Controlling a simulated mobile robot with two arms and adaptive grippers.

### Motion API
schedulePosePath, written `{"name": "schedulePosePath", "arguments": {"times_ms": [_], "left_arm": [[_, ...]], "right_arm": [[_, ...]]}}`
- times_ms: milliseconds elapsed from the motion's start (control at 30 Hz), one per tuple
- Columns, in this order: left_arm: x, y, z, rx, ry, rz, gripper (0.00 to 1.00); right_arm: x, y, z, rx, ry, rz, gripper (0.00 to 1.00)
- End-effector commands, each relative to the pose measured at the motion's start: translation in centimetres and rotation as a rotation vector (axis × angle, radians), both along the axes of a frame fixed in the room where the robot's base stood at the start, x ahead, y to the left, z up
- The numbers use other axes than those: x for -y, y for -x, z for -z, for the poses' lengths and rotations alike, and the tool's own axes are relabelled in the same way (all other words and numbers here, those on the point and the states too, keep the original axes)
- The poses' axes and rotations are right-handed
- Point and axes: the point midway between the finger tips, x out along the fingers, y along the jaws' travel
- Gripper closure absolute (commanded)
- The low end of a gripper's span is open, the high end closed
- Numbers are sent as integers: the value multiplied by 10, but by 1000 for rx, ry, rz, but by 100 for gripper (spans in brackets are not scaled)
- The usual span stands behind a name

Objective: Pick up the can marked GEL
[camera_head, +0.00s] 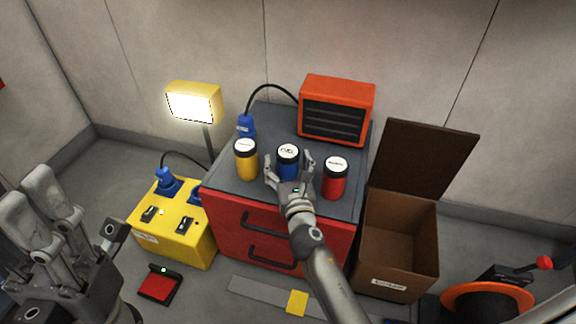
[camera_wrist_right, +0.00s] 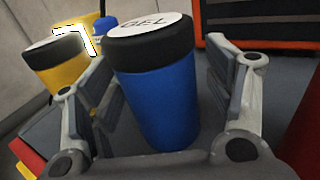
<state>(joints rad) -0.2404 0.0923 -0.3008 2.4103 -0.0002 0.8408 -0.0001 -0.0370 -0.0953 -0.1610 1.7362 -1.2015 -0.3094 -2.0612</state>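The can marked GEL (camera_wrist_right: 158,100) is blue with a black lid and a white label on top. It stands upright on the grey top of the red drawer cabinet (camera_head: 230,192), and in the head view this blue can (camera_head: 288,156) is the middle one of three. My right gripper (camera_head: 290,170) is open, with its fingers on either side of the can. In the right wrist view a gap shows between the can and each finger of the right gripper (camera_wrist_right: 160,95). My left gripper (camera_head: 80,220) is open and empty at the lower left, far from the can.
A yellow can (camera_head: 245,158) and a red can (camera_head: 335,178) flank the blue one. An orange heater-like box (camera_head: 337,108) stands behind. A yellow power box (camera_head: 178,247) and a lit lamp (camera_head: 192,103) are left; an open brown box (camera_head: 400,282) is right.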

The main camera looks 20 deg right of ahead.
Motion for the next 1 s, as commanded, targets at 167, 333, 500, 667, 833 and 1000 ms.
{"name": "schedulePosePath", "arguments": {"times_ms": [167,333,500,667,833,1000], "left_arm": [[0,0,0,2,1,0,60],[0,0,0,0,1,0,60],[0,0,1,-5,3,-1,60],[-1,0,1,-8,5,-1,60],[-1,0,-2,-10,7,-2,60],[-2,2,5,-61,5,0,60]], "right_arm": [[0,0,0,0,0,0,51],[0,0,0,0,0,0,73],[0,0,-2,3,-1,-1,85],[0,0,-2,3,-1,-1,85],[0,0,-7,3,0,-1,86],[-1,0,-22,4,1,-2,86]]}}
